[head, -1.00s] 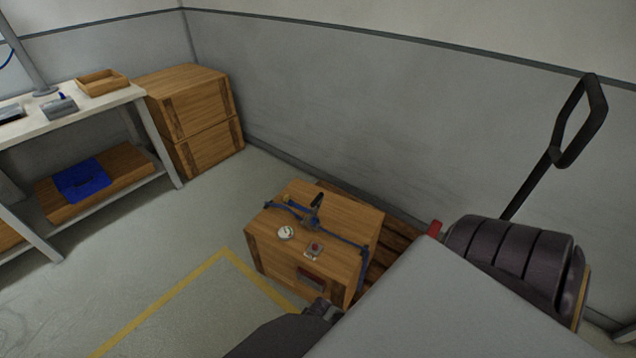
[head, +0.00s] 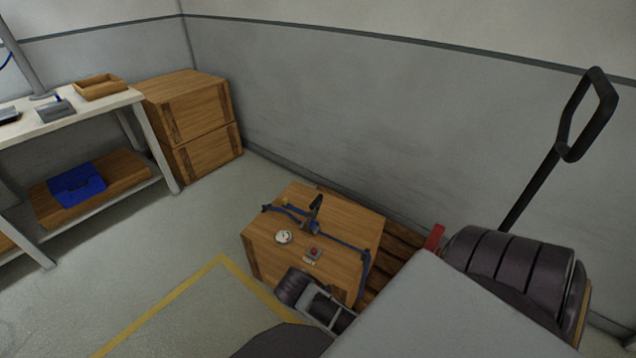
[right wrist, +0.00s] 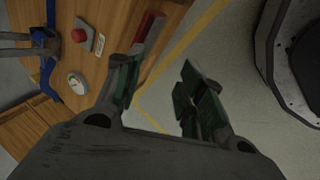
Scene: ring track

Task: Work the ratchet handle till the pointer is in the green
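The wooden crate (head: 262,258) has a blue strap (head: 345,243) over its top. The black ratchet handle (head: 315,208) stands up on the strap at the middle of the crate. A round white gauge (head: 283,237) lies in front of it; its face shows some green in the right wrist view (right wrist: 77,83), but the pointer is too small to read. My right gripper (right wrist: 162,72) is open and empty, beside the crate's front side and apart from the ratchet handle. In the head view its wrist is low in front of the crate, fingers unclear. My left gripper is not in view.
A red button (head: 313,251) sits beside the gauge. The crate stands on a wooden pallet (head: 402,240). A black pull handle (head: 583,110) rises at the right. A workbench (head: 85,122) and stacked crates (head: 195,110) are at the left. The floor between them is clear.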

